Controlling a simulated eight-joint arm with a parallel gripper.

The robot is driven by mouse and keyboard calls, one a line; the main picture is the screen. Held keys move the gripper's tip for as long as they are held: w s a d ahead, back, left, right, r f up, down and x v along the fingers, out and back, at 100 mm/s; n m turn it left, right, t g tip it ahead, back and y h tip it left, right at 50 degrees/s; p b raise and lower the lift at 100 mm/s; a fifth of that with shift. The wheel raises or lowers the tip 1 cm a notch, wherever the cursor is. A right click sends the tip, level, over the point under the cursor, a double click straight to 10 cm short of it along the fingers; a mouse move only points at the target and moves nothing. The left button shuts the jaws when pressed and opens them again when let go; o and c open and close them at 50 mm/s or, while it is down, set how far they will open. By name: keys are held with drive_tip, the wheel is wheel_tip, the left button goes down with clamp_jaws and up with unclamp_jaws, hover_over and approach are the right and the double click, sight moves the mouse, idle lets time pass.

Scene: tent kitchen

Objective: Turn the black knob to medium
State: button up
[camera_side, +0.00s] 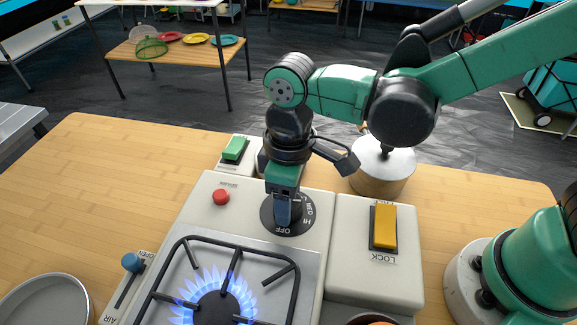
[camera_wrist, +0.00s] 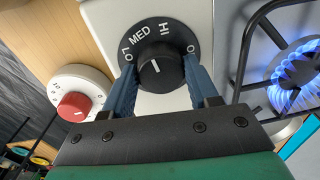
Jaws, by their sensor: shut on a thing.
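The black knob (camera_wrist: 160,75) sits in a black dial ring (camera_wrist: 183,32) on a pale panel. The ring carries LO, MED and HI marks, and part of another mark beginning with O shows at the right. In the side view the dial ring (camera_side: 304,222) reads MED, HI and OFF. A short white line shows on the knob's face, and I cannot tell exactly which mark it lines up with. My gripper (camera_side: 283,216) points down over the dial, its blue fingers on both sides of the knob, shut on it. The fingers also show in the wrist view (camera_wrist: 160,88).
A lit burner (camera_side: 217,305) with blue flames under a black grate stands in front of the dial. Around it are a red button (camera_side: 221,197), a green switch (camera_side: 235,148), a yellow LOCK switch (camera_side: 385,226), a blue-tipped slider (camera_side: 131,262) and a lidded pot (camera_side: 382,167).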

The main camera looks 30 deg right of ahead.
drive_tip(key=shift+n, duration=1.1)
drive_tip(key=o, duration=1.3)
drive_tip(key=shift+w+r, duration=0.15)
drive_tip(key=shift+r, duration=2.7)
drive_tip(key=shift+d, duration=0.1)
drive_tip(key=d+m+t, duration=0.2)
drive_tip(key=d+m, duration=0.1)
drive_tip(key=d, duration=0.3)
drive_tip(key=d+r+m+t, duration=0.1)
drive_tip(key=d+m+t, duration=0.2)
drive_tip(key=d, duration=0.3)
drive_tip(key=d+m+t, duration=0.2)
drive_tip(key=d+m, duration=0.2)
drive_tip(key=d, duration=0.2)
drive_tip(key=shift+w+r+m+t, duration=0.2)
drive_tip(key=shift+r+m+t, duration=0.1)
